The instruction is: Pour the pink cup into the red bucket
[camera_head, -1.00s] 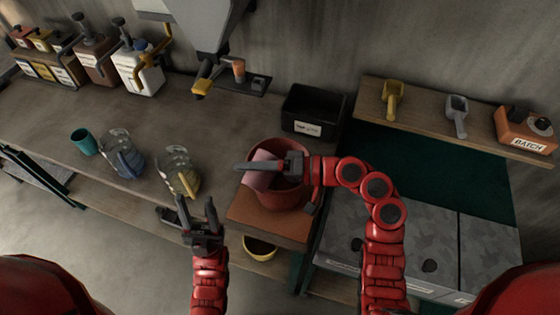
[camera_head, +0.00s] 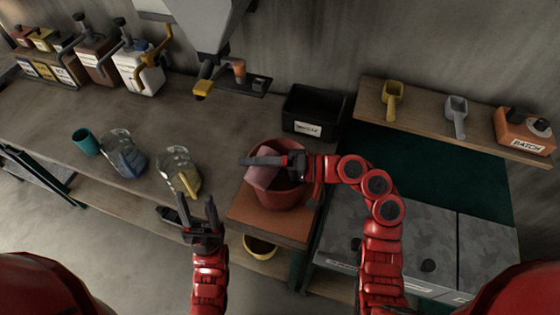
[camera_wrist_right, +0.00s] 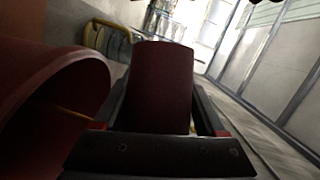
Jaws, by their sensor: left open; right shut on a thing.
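The red bucket (camera_head: 278,196) stands on a raised brown block at the right part of the workbench. The pink cup (camera_head: 262,177) is tilted over the bucket's mouth. My right gripper (camera_head: 268,161) is shut on the cup and holds it above the bucket's left side. In the right wrist view the cup (camera_wrist_right: 162,88) sits between the fingers, dark red, with the bucket (camera_wrist_right: 50,105) close on the left. The cup's inside and any contents cannot be seen. My left gripper (camera_head: 196,214) is open and empty in front of the bench, left of the bucket.
Two glass jugs (camera_head: 122,152) (camera_head: 179,170) and a teal cup (camera_head: 85,141) stand left of the bucket. A black bin (camera_head: 313,113) is behind it. A shelf with yellow (camera_head: 392,98) and grey (camera_head: 456,116) scoops is at right. A yellow-rimmed container (camera_head: 258,247) sits below.

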